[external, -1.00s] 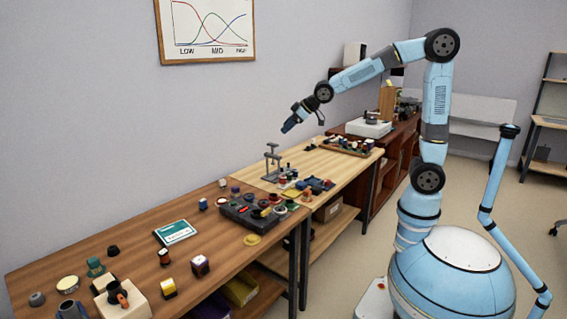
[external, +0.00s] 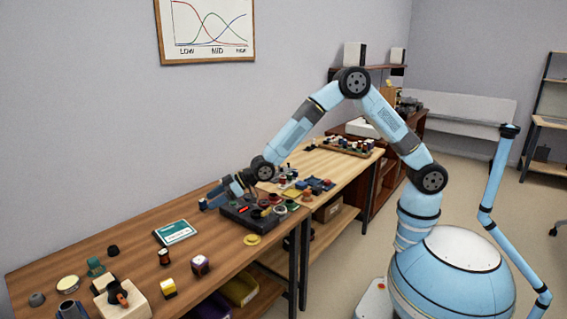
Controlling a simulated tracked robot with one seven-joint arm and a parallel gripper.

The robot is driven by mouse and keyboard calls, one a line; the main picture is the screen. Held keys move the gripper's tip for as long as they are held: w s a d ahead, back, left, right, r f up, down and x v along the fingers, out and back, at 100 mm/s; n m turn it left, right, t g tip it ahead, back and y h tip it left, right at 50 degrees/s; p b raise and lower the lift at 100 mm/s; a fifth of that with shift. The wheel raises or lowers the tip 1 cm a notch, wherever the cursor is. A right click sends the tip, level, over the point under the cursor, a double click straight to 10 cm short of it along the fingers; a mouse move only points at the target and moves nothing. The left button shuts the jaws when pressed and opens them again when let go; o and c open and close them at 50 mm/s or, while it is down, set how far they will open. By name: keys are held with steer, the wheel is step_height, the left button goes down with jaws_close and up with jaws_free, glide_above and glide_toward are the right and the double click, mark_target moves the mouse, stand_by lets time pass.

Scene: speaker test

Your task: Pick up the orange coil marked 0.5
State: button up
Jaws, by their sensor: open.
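My gripper (external: 207,203) is over the brown wooden bench, at the left end of the dark tray (external: 236,222). It points left and down; the jaws look empty, and its height above the bench is hard to tell. The tray holds several small coloured parts, partly hidden by my arm. No marking 0.5 is readable, so I cannot tell which piece is the named orange coil. One small orange piece (external: 307,196) is to the right of the tray. Another orange and black piece (external: 118,294) is on a cream box (external: 138,307) at the near left.
A teal and white card (external: 175,232) lies left of the tray. A yellow disc (external: 252,239) lies at the bench's front. Small striped blocks (external: 200,264) stand nearer. The wall is close behind the bench. Bare wood lies around the card.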

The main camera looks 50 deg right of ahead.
steer(key=s+a+f+y, duration=0.2)
steer(key=s+a+f, duration=0.1)
steer(key=a+f, duration=0.45)
glide_above(173, 264)
steer(key=shift+n+g, duration=0.4)
step_height(173, 264, down, 5)
steer(key=shift+f, duration=0.1)
steer(key=c, duration=1.1)
